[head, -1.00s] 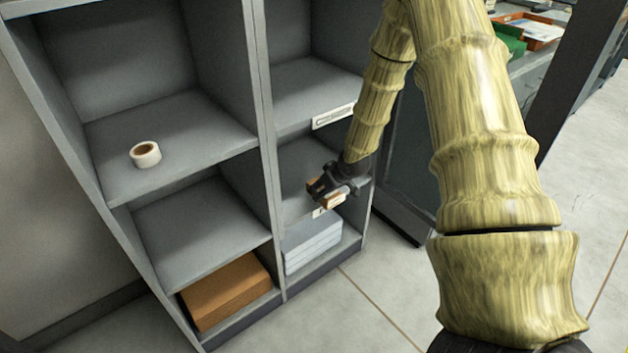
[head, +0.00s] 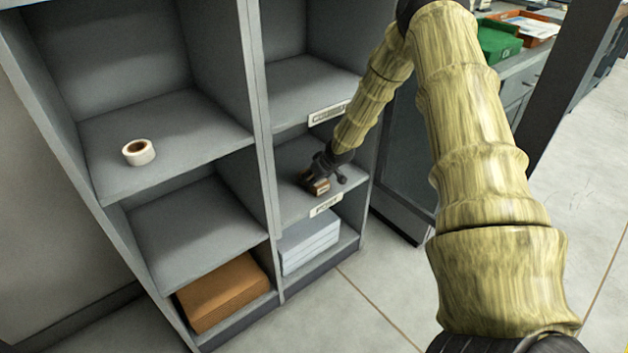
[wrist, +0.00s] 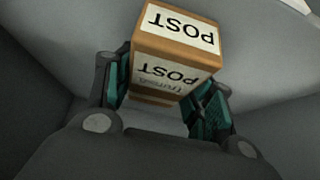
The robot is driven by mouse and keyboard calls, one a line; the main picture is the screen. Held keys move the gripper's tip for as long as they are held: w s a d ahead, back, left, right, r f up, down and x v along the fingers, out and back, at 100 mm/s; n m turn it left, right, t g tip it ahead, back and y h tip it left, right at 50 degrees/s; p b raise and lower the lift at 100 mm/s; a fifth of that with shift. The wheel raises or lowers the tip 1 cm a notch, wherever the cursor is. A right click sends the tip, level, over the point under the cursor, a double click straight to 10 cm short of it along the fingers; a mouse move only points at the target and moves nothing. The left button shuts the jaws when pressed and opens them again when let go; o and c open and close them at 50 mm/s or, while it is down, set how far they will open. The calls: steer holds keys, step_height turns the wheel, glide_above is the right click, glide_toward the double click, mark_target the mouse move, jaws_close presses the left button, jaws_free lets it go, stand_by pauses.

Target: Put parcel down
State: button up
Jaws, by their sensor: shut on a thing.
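The parcel (wrist: 172,52) is a small brown box with white labels reading POST, large between my fingers in the wrist view. In the head view the parcel (head: 318,187) is small and partly hidden by my gripper. My gripper (head: 322,178) is shut on it; its green-padded fingers lie on either side of the box in the wrist view (wrist: 165,92). The parcel is inside the right column's middle compartment, near its front edge, close to the shelf floor (head: 290,200). I cannot tell whether it touches the shelf.
Dividers and the shelf above (head: 300,85) surround my gripper closely. A tape roll (head: 138,152) stands on a left shelf. A brown box (head: 222,292) and pale stacked boxes (head: 310,241) fill the bottom compartments. The left middle compartment (head: 195,230) is empty.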

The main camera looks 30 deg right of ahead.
steer(key=shift+f, duration=0.1)
steer(key=o, duration=1.2)
steer(key=shift+c, duration=0.2)
